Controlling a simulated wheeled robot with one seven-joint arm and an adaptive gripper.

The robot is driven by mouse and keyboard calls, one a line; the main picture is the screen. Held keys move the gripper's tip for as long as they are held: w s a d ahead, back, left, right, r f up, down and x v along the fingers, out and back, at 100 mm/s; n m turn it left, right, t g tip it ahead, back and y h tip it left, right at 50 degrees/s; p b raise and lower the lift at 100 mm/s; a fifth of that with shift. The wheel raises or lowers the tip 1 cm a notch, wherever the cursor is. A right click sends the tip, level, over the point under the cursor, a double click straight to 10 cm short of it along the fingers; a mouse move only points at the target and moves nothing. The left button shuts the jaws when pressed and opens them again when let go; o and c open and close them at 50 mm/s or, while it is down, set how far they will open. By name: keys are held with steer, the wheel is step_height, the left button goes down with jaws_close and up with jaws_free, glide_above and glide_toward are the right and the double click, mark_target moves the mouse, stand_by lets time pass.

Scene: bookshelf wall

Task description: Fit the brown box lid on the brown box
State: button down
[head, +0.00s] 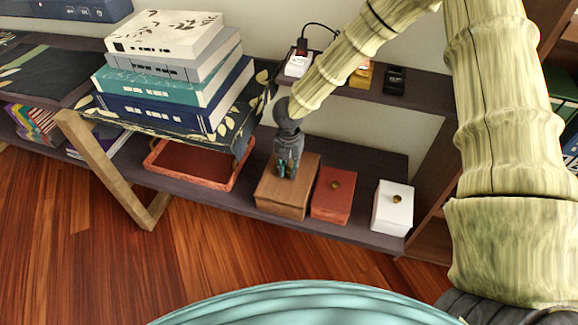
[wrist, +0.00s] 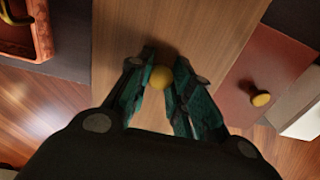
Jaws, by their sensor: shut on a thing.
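The brown box (head: 281,207) stands on the lower shelf, left of a red box. The brown wooden lid (head: 306,170) lies over its top, roughly in line with its sides; I cannot tell whether it sits fully down. My gripper (head: 287,174) points down at the lid's middle. In the wrist view the lid (wrist: 185,28) fills the centre, and my gripper's teal fingers (wrist: 163,85) are shut on its round yellow knob (wrist: 161,77). The fingers hide the knob in the head view. The box under the lid is hidden in the wrist view.
A red box (head: 332,198) with a knob stands close on the right, then a white box (head: 392,212). A red tray (head: 190,165) lies to the left. Above are a stack of book-like boxes (head: 175,70) and an upper shelf (head: 350,95) with small items.

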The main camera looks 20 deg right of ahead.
mark_target(289, 169)
steer(key=shift+f, duration=0.6)
steer(key=c, duration=1.2)
jaws_free()
steer(key=shift+r, duration=0.1)
step_height(289, 169, up, 12)
steer(key=shift+d, duration=0.1)
